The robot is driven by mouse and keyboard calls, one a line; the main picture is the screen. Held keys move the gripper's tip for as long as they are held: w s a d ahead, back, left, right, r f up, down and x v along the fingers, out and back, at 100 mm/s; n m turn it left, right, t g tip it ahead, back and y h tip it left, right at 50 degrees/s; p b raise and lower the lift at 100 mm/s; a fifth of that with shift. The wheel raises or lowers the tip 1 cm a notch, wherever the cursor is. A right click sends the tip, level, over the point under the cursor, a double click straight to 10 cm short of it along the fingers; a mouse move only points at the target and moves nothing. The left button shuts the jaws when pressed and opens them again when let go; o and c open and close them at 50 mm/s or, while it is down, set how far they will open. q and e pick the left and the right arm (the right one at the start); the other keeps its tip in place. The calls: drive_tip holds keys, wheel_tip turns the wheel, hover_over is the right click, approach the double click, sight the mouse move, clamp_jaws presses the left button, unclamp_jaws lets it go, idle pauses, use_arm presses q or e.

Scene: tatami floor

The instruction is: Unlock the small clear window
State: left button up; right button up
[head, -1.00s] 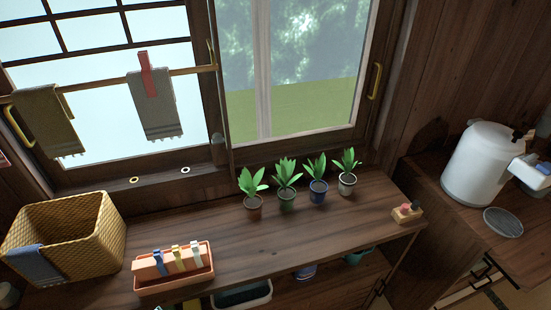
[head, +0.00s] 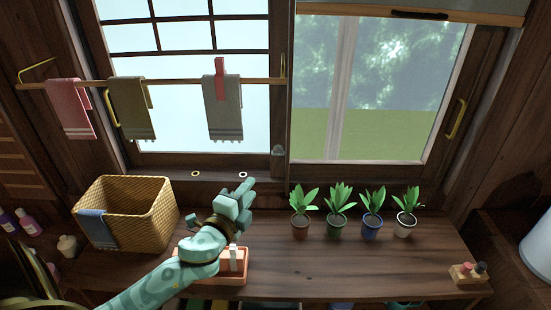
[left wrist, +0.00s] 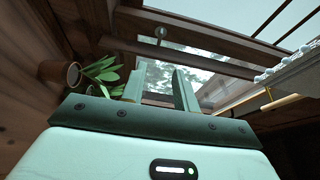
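The clear window (head: 395,95) is the right-hand pane, with trees and grass behind it; a yellow pull handle (head: 456,118) is on its right frame. A small grey latch (head: 277,152) sits low where the clear pane meets the latticed pane (head: 185,60). What looks like the same latch (left wrist: 160,33) shows as a round knob beyond the fingers in the left wrist view. My left gripper (head: 240,191) is below and left of the latch, above the shelf and apart from it. In the left wrist view its fingers (left wrist: 160,88) are apart with nothing between them. My right gripper is out of view.
Several potted plants (head: 338,212) stand on the shelf (head: 330,262) right of my left gripper. A wicker basket (head: 135,212) is to the left; an orange tray (head: 235,281) is under my arm. A rail (head: 180,83) with hanging towels crosses the latticed pane.

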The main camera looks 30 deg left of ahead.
sight(277, 155)
use_arm(q)
drive_tip(key=w, duration=0.5)
drive_tip(key=w+a+b, duration=0.1)
drive_tip(key=w, duration=0.4)
drive_tip(key=w+a+b, duration=0.1)
drive_tip(key=w, duration=0.5)
drive_tip(key=shift+a, duration=0.25)
drive_tip(key=shift+s, duration=0.1)
drive_tip(key=shift+c, duration=0.3)
clamp_jaws()
